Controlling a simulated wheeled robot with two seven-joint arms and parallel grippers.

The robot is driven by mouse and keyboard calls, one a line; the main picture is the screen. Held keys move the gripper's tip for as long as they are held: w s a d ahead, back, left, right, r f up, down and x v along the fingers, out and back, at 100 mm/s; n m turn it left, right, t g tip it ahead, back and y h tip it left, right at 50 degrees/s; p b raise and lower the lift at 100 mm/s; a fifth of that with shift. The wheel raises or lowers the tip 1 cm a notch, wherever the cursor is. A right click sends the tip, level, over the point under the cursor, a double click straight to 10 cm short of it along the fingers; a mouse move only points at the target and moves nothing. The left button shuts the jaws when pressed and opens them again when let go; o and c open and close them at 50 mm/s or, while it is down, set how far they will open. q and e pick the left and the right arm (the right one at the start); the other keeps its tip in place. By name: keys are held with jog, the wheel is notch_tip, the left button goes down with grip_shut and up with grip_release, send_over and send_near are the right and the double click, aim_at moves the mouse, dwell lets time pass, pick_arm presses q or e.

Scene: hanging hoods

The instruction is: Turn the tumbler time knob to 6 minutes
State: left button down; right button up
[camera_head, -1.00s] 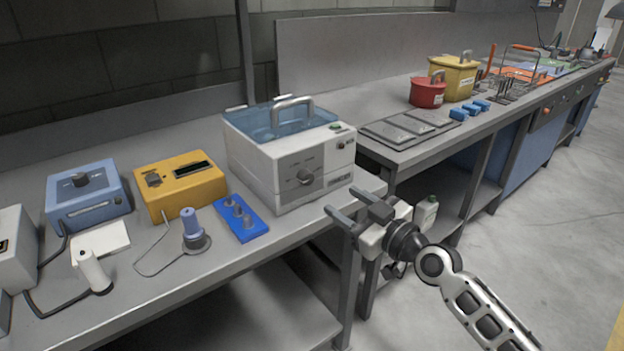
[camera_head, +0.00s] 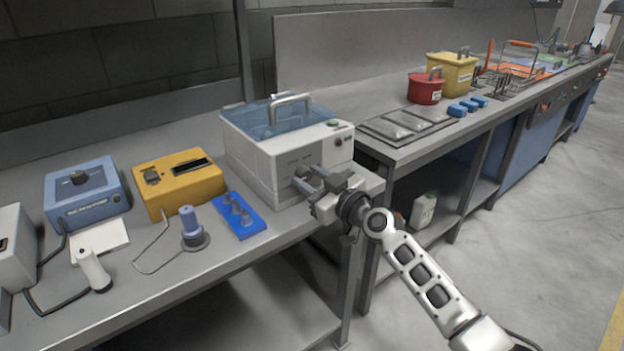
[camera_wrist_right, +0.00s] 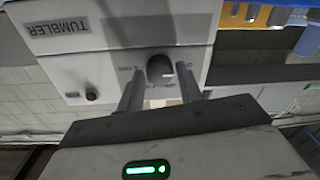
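The tumbler (camera_head: 268,142) is a white box with a clear blue lid and a handle, standing on the bench. Its time knob is a round dark knob (camera_wrist_right: 160,69) on the front face; the wrist view is turned so that the TUMBLER label reads upside down. My right gripper (camera_head: 310,178) is at the front face, in front of the knob. In the right wrist view its two fingers (camera_wrist_right: 160,88) are apart, one on each side of the knob, with visible gaps. The knob's setting is too small to read. My left gripper is not in view.
A blue tray with several small pieces (camera_head: 240,217) lies left of the tumbler. A yellow unit (camera_head: 180,183) and a blue unit (camera_head: 86,192) stand further left. A second bench with flat dark plates (camera_head: 402,124) and a red pot (camera_head: 425,88) is on the right.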

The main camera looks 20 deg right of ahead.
jog(key=c, duration=0.5)
